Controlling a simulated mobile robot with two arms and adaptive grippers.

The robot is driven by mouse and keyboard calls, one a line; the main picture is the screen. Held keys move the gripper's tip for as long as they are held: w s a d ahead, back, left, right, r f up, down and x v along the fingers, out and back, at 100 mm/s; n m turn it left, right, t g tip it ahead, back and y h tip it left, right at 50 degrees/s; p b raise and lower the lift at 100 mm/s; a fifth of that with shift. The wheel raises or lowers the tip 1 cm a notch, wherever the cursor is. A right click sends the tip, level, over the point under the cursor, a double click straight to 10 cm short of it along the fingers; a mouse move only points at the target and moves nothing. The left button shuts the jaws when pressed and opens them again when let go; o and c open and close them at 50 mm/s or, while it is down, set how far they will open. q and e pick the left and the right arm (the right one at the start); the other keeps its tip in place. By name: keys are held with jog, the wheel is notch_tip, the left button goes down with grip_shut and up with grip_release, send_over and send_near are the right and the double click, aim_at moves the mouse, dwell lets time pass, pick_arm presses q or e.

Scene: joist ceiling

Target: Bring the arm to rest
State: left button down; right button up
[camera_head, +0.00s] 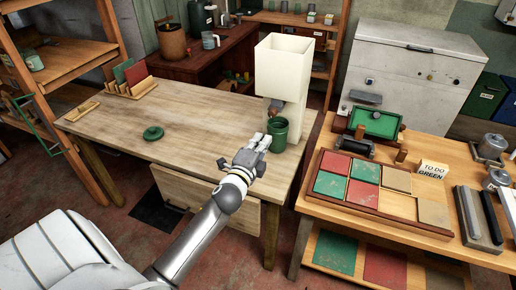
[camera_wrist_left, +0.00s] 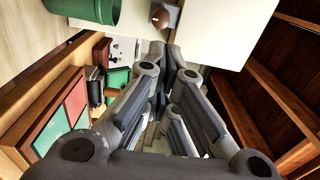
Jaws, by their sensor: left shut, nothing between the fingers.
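My left gripper (camera_head: 259,140) is shut and empty. It hangs over the front right part of the wooden table (camera_head: 185,110), just in front of a green cup (camera_head: 279,134). The cup stands beneath the spout of a tall cream dispenser (camera_head: 285,70). In the left wrist view my gripper's fingers (camera_wrist_left: 158,50) come together near the dispenser's pale body (camera_wrist_left: 225,30), and part of the green cup (camera_wrist_left: 88,10) shows at the top left. I cannot tell whether the fingers touch anything. My right gripper is not in view.
A round green lid (camera_head: 153,133) and a rack with coloured panels (camera_head: 133,82) sit on the table. At right, a lower bench (camera_head: 330,213) holds a tray of red, green and tan tiles, a "TO DO GREEN" sign (camera_head: 433,168) and metal parts. The table's middle is clear.

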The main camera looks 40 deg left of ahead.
pick_arm(q)
jog(key=s+d+f+n+g, duration=0.35)
jog(key=s+f+n, duration=0.2)
jog(key=s, duration=0.25)
jog(key=s+d+f+n+g, duration=0.3)
jog(key=s+f+n+g, duration=0.1)
jog(key=s+f, duration=0.25)
jog(key=s+d+f+n+g+h, duration=0.1)
jog(key=s+d+n+g+h, duration=0.15)
jog(key=s+d, duration=0.4)
jog(key=s+d+f+n+g+h, duration=0.1)
jog(key=s+d+f+g+h, duration=0.2)
jog(key=s, duration=0.7)
notch_tip(320, 180, down, 26)
jog(key=s+g+y, duration=0.1)
jog(key=s+g, duration=0.1)
jog(key=s, duration=0.1)
jog(key=s+a+f+g, duration=0.1)
jog(key=s+a+f, duration=0.2)
jog(key=s+f, duration=1.2)
jog(key=shift+s+g, duration=0.3)
jog(key=shift+s, duration=0.1)
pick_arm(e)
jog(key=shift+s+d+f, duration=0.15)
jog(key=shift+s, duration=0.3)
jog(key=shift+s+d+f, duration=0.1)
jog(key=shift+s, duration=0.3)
